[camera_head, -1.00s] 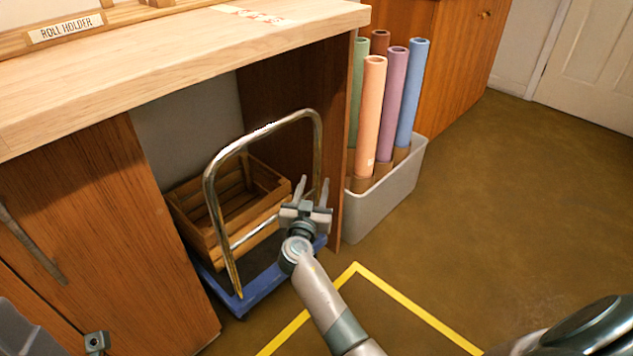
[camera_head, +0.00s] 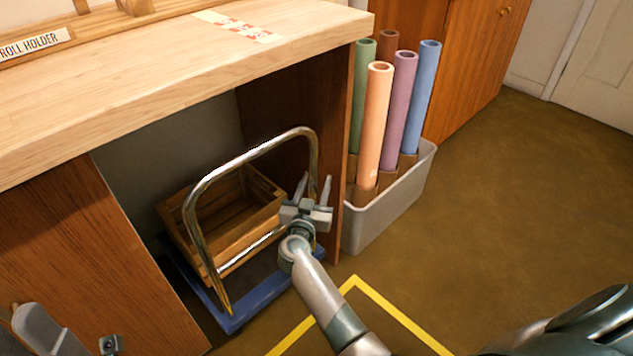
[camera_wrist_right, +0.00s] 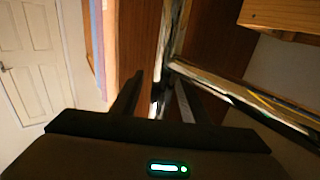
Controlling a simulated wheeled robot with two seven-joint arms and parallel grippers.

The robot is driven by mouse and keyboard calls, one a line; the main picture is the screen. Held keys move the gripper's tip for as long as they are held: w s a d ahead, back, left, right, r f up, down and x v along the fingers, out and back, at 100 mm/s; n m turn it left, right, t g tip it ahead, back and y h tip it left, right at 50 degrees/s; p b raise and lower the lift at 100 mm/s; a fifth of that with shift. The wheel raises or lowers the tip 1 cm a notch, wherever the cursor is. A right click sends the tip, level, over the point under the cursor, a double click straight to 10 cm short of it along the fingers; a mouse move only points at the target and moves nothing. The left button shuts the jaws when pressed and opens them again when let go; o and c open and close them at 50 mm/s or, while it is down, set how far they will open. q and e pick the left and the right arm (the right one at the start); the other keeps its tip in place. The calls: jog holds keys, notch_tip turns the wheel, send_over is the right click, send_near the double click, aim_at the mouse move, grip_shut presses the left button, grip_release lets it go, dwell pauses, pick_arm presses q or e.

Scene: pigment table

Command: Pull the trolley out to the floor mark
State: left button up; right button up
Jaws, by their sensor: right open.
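The trolley has a blue base (camera_head: 262,300) and a silver hoop handle (camera_head: 205,238), and stands in the bay under the workbench. My right gripper (camera_head: 313,184) is open at the handle's right upright. In the right wrist view the metal upright (camera_wrist_right: 178,35) shows at and between the open fingers (camera_wrist_right: 157,98); I cannot tell whether they touch it. The floor mark is a yellow tape outline (camera_head: 398,314), with its corner just in front of the trolley. Grey parts at the lower left, seemingly of my left gripper (camera_head: 75,338), are cut off by the frame.
A slatted wooden crate (camera_head: 225,235) sits on the trolley. The bench's wooden side panel (camera_head: 333,225) stands close right of the handle. A grey bin (camera_head: 390,215) with several coloured rolls stands beyond it. The brown floor (camera_head: 520,210) to the right is clear.

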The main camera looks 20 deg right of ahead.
grip_shut()
dwell(1.4)
